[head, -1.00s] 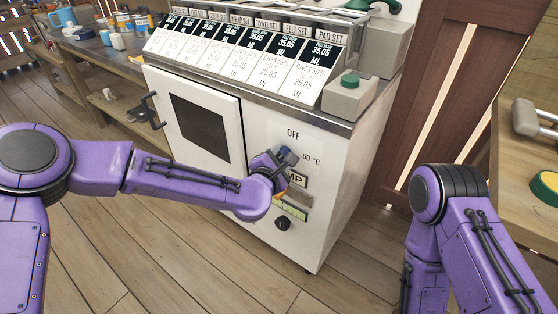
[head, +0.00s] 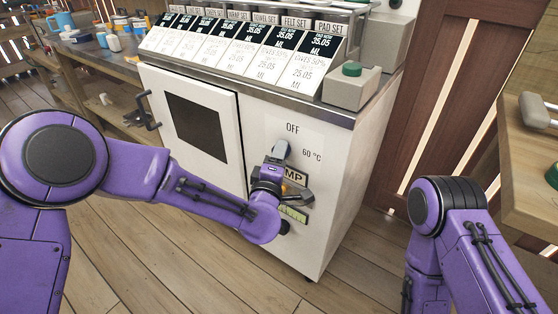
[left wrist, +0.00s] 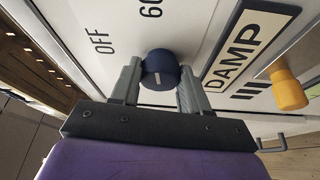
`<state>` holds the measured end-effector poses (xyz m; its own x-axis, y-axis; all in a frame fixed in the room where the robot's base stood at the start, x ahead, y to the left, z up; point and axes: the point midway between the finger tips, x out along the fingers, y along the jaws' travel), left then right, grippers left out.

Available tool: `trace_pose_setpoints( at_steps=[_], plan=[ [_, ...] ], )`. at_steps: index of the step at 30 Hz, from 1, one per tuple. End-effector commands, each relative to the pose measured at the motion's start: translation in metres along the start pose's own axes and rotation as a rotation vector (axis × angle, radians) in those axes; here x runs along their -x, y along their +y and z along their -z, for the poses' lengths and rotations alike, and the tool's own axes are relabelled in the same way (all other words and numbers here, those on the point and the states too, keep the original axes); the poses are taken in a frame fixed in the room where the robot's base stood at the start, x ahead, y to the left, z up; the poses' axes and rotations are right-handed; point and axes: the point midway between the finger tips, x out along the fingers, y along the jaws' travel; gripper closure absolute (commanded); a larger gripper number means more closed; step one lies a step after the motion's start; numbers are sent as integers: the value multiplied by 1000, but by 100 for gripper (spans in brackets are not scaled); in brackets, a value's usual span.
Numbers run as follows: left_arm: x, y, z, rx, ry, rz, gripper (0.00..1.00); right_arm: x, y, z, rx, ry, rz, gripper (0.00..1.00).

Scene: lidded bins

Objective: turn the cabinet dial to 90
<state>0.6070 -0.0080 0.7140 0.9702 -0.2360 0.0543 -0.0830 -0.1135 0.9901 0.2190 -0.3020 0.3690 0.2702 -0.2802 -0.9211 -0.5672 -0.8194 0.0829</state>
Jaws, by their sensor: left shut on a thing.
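The cabinet dial (left wrist: 160,70) is a dark blue round knob with a short pale mark on its face, seen in the left wrist view. It sits between the two grey fingers of my left gripper (left wrist: 158,84), which is shut on it. In the head view my left gripper (head: 287,171) is at the front panel of the white cabinet (head: 335,190), and the dial is mostly hidden there. The printed labels OFF (head: 292,128) and 60 °C (head: 312,153) show above and to the right of it. My right gripper is out of view.
A DAMP plate (left wrist: 245,45) and a yellow-orange knob (left wrist: 288,90) are close beside the dial. A cabinet door (head: 197,125) with a dark window is to the left. A green button box (head: 351,86) stands on top. A wooden table (head: 530,170) is at the right.

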Motion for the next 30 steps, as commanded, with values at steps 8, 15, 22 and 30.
trace_pose_setpoints(
  at_steps=[8, 15, 22, 30],
  plan=[
    [0, -2, 0, -99, -1, -40, 85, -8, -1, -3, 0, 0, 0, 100],
    [0, -2, 0, -128, -2, -51, 85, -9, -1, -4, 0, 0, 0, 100],
    [0, -2, 0, -130, -2, -51, 85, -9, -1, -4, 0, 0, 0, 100],
    [0, -2, 0, -128, -2, -51, 29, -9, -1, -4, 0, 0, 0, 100]
  ],
)
